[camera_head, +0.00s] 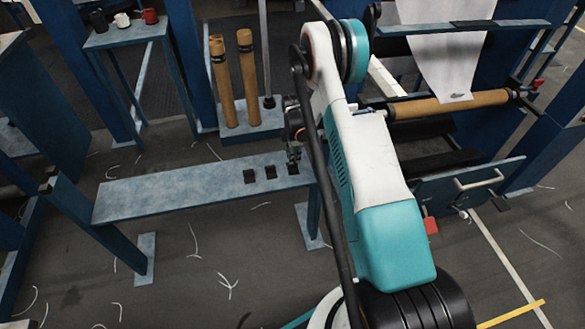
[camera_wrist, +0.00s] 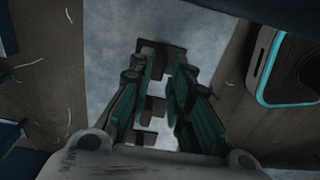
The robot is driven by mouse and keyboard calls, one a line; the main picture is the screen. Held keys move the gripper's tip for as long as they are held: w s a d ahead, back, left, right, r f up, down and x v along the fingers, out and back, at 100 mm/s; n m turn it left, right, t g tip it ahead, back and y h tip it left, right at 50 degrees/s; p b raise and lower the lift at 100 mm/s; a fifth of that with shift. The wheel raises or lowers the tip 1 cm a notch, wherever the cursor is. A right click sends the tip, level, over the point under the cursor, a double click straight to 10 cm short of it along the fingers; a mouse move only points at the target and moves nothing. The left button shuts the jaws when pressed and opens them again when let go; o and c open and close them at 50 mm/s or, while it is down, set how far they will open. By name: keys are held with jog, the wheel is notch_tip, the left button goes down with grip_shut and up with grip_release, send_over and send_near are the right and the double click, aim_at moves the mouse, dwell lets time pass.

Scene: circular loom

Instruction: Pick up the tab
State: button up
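Three small dark square tabs lie in a row on a narrow blue-grey bench (camera_head: 170,190): a left tab (camera_head: 249,176), a middle tab (camera_head: 270,172) and a right tab (camera_head: 293,169). My gripper (camera_head: 293,155) points down just above the right tab. In the wrist view my gripper (camera_wrist: 160,68) has its two fingers spread apart. One dark tab (camera_wrist: 160,48) shows at the fingertips, partly covered by them; I cannot tell whether they touch it. The two other tabs, one (camera_wrist: 155,104) and another (camera_wrist: 145,138), show between the fingers, nearer the palm.
Brown tubes (camera_head: 249,78) stand behind the bench. A small table (camera_head: 125,33) with cups is at the back left. A loom frame with a brown roller (camera_head: 450,104) and white cloth (camera_head: 445,50) stands at the right. Thread scraps lie on the floor.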

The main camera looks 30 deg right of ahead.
notch_tip(320, 180, down, 5)
jog(key=shift+r+b, duration=0.1)
jog(key=shift+b, duration=0.7)
grip_shut()
jog(key=shift+r, duration=0.1)
notch_tip(320, 180, up, 20)
jog(key=p, duration=0.7)
jog(key=shift+a, duration=0.1)
